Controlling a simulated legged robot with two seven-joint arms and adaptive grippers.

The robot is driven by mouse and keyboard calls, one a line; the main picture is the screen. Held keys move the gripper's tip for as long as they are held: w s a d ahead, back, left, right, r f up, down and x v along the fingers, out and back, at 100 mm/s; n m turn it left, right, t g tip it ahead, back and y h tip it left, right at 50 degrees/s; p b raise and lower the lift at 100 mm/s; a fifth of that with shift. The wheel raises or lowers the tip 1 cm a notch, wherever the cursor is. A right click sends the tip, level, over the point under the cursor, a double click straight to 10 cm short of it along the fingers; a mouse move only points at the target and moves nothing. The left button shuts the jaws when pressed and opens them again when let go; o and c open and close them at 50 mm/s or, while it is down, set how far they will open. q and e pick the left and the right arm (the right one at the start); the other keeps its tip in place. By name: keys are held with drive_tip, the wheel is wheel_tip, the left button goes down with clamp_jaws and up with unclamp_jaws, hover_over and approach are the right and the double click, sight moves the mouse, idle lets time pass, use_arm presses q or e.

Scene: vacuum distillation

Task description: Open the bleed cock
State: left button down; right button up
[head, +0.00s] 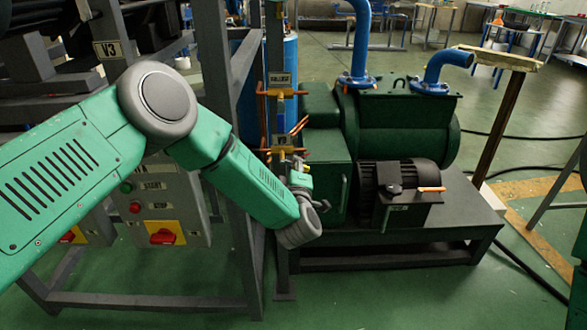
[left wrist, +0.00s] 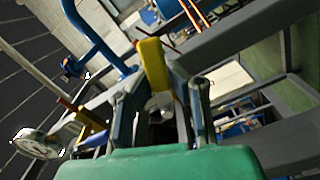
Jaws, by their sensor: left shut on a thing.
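My left gripper (head: 302,184) reaches in front of the narrow upright post (head: 275,45) with copper pipes, left of the green pump. In the left wrist view, the left gripper (left wrist: 160,108) is shut on a yellow lever (left wrist: 152,62), which looks like the bleed cock's handle. The lever stands between the two dark fingers and slants slightly. The cock's body is mostly hidden behind the fingers, and in the head view my gripper and forearm cover it. My right gripper is not in view.
The pump (head: 405,125) with its motor (head: 400,180) stands right of the gripper. A control box (head: 165,205) with red switches is below my left arm. A round gauge (left wrist: 38,143) and blue pipe (left wrist: 92,35) are near the fingers. Green floor in front is clear.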

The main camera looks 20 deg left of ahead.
use_arm(q)
drive_tip(key=shift+s+d+r+n, duration=0.1)
drive_tip(key=shift+r+n, duration=0.05)
drive_tip(key=shift+n, duration=1.55)
drive_tip(key=c, duration=1.6)
unclamp_jaws()
drive_tip(key=shift+o, duration=0.6)
drive_tip(key=shift+r, duration=0.2)
drive_tip(key=v, duration=1.2)
